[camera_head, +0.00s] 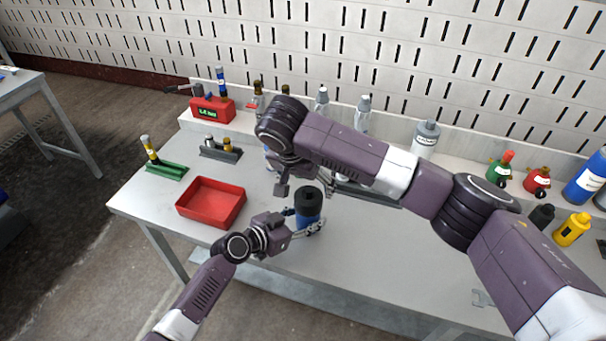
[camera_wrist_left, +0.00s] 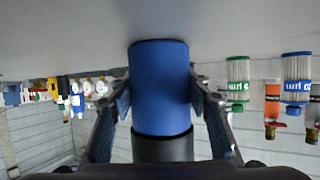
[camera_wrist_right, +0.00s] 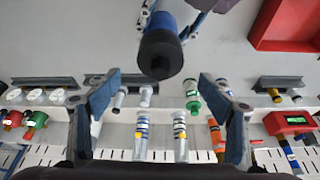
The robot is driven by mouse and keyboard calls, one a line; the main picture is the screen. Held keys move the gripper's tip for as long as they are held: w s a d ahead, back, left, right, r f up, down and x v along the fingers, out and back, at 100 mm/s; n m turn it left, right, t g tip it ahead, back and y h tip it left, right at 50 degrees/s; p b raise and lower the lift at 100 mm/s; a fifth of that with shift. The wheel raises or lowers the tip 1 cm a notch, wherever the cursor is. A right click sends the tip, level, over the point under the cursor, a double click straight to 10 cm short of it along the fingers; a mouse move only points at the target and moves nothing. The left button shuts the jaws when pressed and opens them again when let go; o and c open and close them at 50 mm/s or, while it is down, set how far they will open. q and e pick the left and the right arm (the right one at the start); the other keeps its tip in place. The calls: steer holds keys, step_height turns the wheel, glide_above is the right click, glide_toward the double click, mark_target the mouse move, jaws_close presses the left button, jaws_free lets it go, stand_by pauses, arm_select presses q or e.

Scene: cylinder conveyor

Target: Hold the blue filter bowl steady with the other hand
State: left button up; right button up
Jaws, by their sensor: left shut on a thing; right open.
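The blue filter bowl (camera_head: 307,212) with a black top stands upright at the near side of the table. In the left wrist view the blue body (camera_wrist_left: 160,88) is between the two fingers. My left gripper (camera_head: 306,227) is shut on it from the left. My right gripper (camera_head: 304,184) is open and empty, just behind the bowl, partly hidden by its own arm. In the right wrist view the bowl's blue body (camera_wrist_right: 166,22) and black top lie beyond the open fingers (camera_wrist_right: 165,105), apart from them.
A red tray (camera_head: 211,203) lies left of the bowl. Bottles, a red display box (camera_head: 212,110) and coloured containers line the back. My right arm crosses above the table. The table's front right is mostly clear.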

mark_target(309, 189)
steer(key=shift+x, duration=2.05)
steer(key=shift+c, duration=0.2)
steer(key=c, duration=1.5)
steer(key=shift+o, duration=0.2)
steer(key=shift+s+n+y, duration=0.1)
steer(key=shift+n+y, duration=0.4)
steer(key=shift+n, duration=0.7)
steer(key=n+y, duration=0.1)
steer(key=n, duration=0.2)
steer(key=shift+n, duration=0.3)
